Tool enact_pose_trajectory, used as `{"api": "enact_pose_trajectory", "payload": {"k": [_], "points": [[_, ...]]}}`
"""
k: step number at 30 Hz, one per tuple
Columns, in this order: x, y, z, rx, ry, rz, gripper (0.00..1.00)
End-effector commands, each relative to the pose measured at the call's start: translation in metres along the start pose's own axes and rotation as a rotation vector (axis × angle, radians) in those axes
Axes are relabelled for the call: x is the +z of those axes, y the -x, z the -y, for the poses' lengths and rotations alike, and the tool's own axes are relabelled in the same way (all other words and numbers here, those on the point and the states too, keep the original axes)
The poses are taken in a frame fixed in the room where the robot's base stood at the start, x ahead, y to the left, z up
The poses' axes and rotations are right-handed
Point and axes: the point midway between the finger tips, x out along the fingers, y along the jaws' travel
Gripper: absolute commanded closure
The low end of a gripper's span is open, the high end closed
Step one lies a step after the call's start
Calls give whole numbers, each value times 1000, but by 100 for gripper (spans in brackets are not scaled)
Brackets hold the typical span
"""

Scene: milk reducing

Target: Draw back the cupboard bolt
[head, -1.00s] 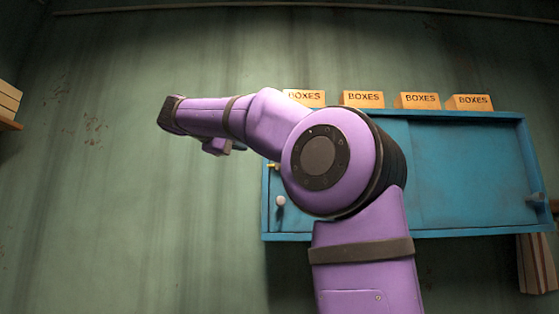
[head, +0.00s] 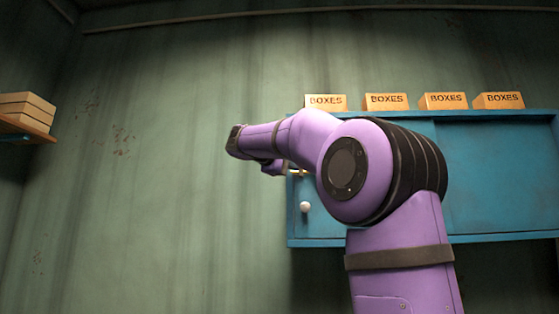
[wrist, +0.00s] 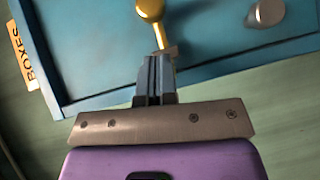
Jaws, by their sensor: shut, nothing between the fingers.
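The blue cupboard (head: 494,180) hangs on the wall, partly covered by my arm in the head view. Its brass bolt (head: 298,173) shows at the left edge, just beside my arm. The fingers are hidden in the head view.
Several cartons marked BOXES (head: 386,102) stand on top. A shelf with boxes (head: 26,127) is at the far left. The wall left of the cupboard is bare.

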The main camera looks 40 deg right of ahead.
Motion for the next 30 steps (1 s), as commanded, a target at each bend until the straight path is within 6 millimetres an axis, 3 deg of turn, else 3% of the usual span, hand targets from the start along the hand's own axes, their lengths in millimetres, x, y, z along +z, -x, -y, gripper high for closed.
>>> {"api": "enact_pose_trajectory", "payload": {"k": [7,22,30], "points": [[20,-17,-1,1,-3,0,100],[25,-22,-2,1,-2,-1,100],[52,-46,-7,1,-2,0,100]]}}
